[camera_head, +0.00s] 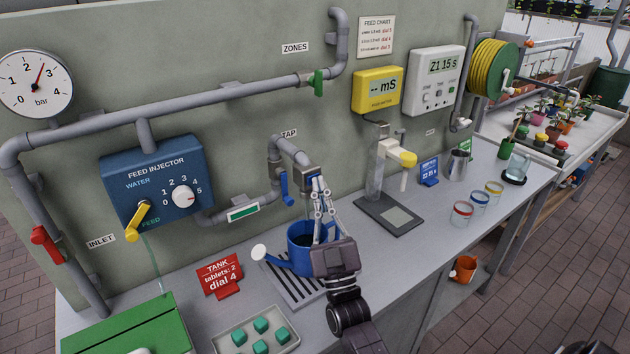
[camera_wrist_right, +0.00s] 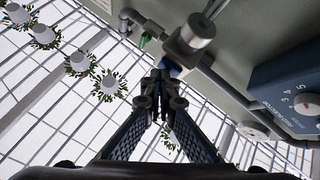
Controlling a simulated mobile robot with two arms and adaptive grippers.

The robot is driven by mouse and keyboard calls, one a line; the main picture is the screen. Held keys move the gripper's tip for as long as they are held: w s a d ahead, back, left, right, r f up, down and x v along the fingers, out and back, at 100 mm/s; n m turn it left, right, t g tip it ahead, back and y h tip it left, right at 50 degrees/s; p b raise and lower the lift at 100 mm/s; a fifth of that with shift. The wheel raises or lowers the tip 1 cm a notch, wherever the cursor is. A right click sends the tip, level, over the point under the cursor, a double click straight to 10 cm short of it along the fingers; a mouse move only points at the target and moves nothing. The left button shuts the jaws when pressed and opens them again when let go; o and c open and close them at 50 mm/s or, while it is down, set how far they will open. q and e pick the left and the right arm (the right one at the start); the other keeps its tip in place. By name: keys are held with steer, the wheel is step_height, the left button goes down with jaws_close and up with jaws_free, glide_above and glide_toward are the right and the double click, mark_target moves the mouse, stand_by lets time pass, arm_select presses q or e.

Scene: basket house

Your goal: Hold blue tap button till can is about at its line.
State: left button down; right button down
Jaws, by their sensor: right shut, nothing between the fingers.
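The blue watering can (camera_head: 297,262) with a white spout stands upright on the drain grid under the grey tap. Its inside looks dark; I cannot make out its line or the water level. My right gripper (camera_head: 318,182) is shut and empty, its fingertips up at the blue tap button (camera_head: 311,171) on the tap's end. In the right wrist view the shut fingertips (camera_wrist_right: 160,82) overlap the blue button (camera_wrist_right: 172,68), beside the tap's metal cylinder (camera_wrist_right: 197,30). They look touching, but I cannot tell how far the button is pressed. My left gripper is not in view.
A blue lever (camera_head: 284,187) hangs on the tap pipe. A red tank card (camera_head: 221,278) and a tray (camera_head: 246,345) of green tablets stand left of the can. A scale-like stand (camera_head: 390,214) is to the right. Jars (camera_head: 461,214) line the bench's right part.

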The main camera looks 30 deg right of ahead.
stand_by(0.6)
steer(key=shift+s+p, duration=0.3)
steer(key=shift+s, duration=0.55)
steer(key=s, duration=0.1)
steer(key=s+p, duration=0.1)
steer(key=s, duration=0.3)
steer(key=shift+d+p, duration=0.25)
steer(key=shift+p, duration=0.05)
steer(key=shift+w+f, duration=0.1)
steer(key=shift+w, duration=0.05)
